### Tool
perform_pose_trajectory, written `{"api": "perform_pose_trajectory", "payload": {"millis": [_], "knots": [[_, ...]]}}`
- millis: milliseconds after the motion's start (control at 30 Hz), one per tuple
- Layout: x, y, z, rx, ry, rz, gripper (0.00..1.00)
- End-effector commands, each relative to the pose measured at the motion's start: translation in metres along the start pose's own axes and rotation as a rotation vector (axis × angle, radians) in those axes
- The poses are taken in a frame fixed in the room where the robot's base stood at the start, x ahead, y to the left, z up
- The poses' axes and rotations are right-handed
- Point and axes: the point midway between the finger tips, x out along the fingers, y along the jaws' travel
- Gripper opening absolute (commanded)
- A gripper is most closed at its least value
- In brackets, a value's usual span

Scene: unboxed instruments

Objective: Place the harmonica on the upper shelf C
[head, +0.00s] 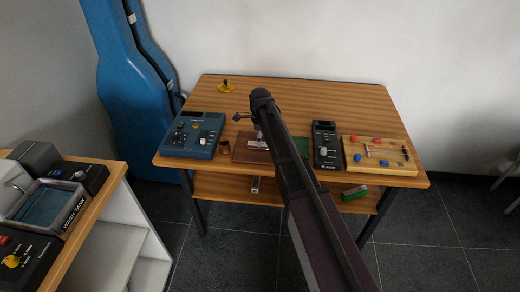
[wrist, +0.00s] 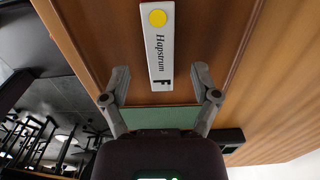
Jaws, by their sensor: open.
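The harmonica, a white bar marked "Hapstrum F" with a yellow dot (wrist: 160,50), lies on a brown board on the table. In the head view it looks like a small pale bar (head: 258,145) beside my arm. My gripper (wrist: 161,72) is open above it; the fingertips are on either side of its F end, with gaps on both sides. In the head view my gripper (head: 256,130) is partly hidden by my arm. The wooden table has a top (head: 290,92) and a lower shelf (head: 225,188); I cannot read a letter C on either.
A green mat (head: 301,146) adjoins the board. A blue device (head: 193,134) stands left; a black device (head: 326,146) and a wooden board with coloured parts (head: 380,155) stand right. A green item (head: 354,192) lies on the lower shelf. The tabletop's back is mostly clear.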

Motion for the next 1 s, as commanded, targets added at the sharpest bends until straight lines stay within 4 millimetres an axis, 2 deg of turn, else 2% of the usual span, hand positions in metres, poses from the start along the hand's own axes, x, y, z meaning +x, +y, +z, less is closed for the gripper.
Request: {"api": "perform_pose_trajectory", "payload": {"millis": [33,300,1000], "knots": [[0.009,-0.001,0.001,0.0,0.0,0.0,0.79],[0.025,0.0,0.001,0.0,0.0,0.0,0.79],[0.026,0.0,0.001,-0.001,0.0,0.0,0.79]]}}
